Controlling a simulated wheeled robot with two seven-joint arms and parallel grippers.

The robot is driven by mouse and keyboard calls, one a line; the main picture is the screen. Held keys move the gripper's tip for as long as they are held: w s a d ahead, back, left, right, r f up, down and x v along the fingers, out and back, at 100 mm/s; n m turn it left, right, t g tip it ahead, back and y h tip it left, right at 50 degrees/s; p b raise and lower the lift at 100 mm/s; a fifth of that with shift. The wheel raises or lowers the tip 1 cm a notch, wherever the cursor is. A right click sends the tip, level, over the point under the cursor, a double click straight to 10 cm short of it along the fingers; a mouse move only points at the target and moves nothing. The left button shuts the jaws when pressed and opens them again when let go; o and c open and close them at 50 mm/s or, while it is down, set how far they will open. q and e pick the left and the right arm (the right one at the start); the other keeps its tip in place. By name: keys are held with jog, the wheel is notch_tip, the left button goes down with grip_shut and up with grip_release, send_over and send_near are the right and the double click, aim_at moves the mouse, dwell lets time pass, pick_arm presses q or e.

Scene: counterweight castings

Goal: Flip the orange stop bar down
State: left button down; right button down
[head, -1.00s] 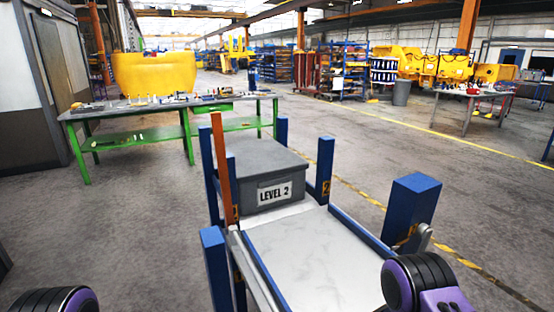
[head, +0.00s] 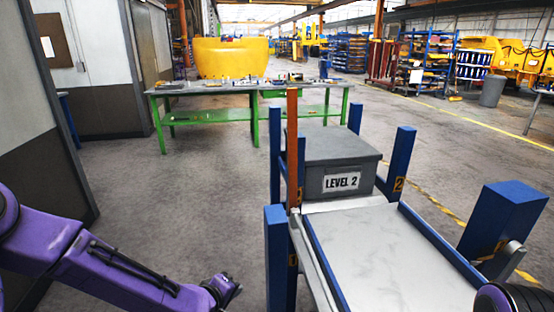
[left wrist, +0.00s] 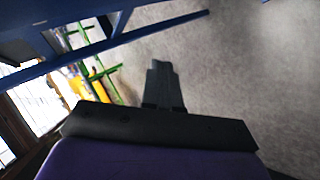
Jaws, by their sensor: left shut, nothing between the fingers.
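The orange stop bar (head: 292,150) stands upright at the left side of the blue-framed stand, in front of the left part of the grey box. My left arm comes in from the left in the head view. Its gripper (head: 232,287) is low over the floor, left of the stand's near blue post and apart from the bar. In the left wrist view the dark fingers of my left gripper (left wrist: 160,70) are together and empty. The bar cannot be made out there. My right gripper is not in view; only part of the right arm shows at the bottom right.
A grey box marked LEVEL 2 (head: 342,184) sits at the stand's far end, behind the pale sloping plate (head: 390,255). Blue posts (head: 277,255) rise around the stand. A green workbench (head: 255,120) stands behind. The floor left of the stand is clear.

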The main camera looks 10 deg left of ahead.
pick_arm(q)
jog(key=w+r+t+h, duration=0.2)
jog(key=r+t, duration=0.1)
jog(key=r, duration=1.3)
jog(key=w+r+n+t+h+b, duration=0.1)
jog(key=w+r+t+h, duration=0.1)
jog(key=r, duration=1.4)
jog(key=shift+w+d+t+h, duration=0.2)
jog(key=shift+w+t+h, duration=0.25)
jog(key=shift+t, duration=0.65)
jog(key=s+d+p+x, duration=0.1)
jog(key=d+x, duration=0.2)
jog(key=x, duration=0.9)
jog(key=shift+w, duration=0.25)
